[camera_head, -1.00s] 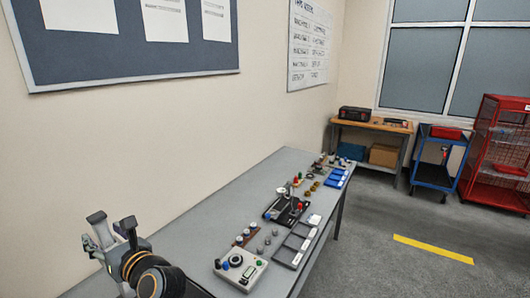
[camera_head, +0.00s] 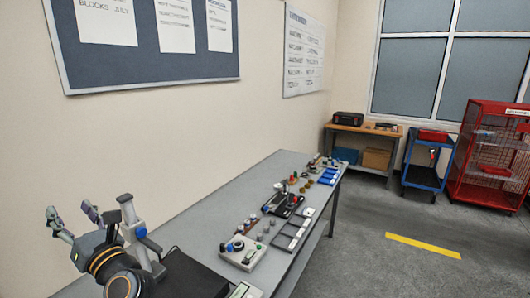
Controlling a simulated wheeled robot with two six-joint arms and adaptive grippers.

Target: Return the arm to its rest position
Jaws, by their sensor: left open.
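My left arm comes in at the lower left, and my left gripper (camera_head: 95,217) points upward. Its fingers are spread apart with nothing between them. It is near the wall side of the grey table (camera_head: 205,228), apart from the things on it; its height above the table is hard to tell. My right gripper is not in view.
A control box (camera_head: 243,254) with knobs, black trays (camera_head: 283,205) and blue bins (camera_head: 328,176) line the table. A dark block (camera_head: 188,277) is beside my left arm. A workbench (camera_head: 362,131), blue cart (camera_head: 426,165) and red cage (camera_head: 489,155) stand beyond; the floor right is open.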

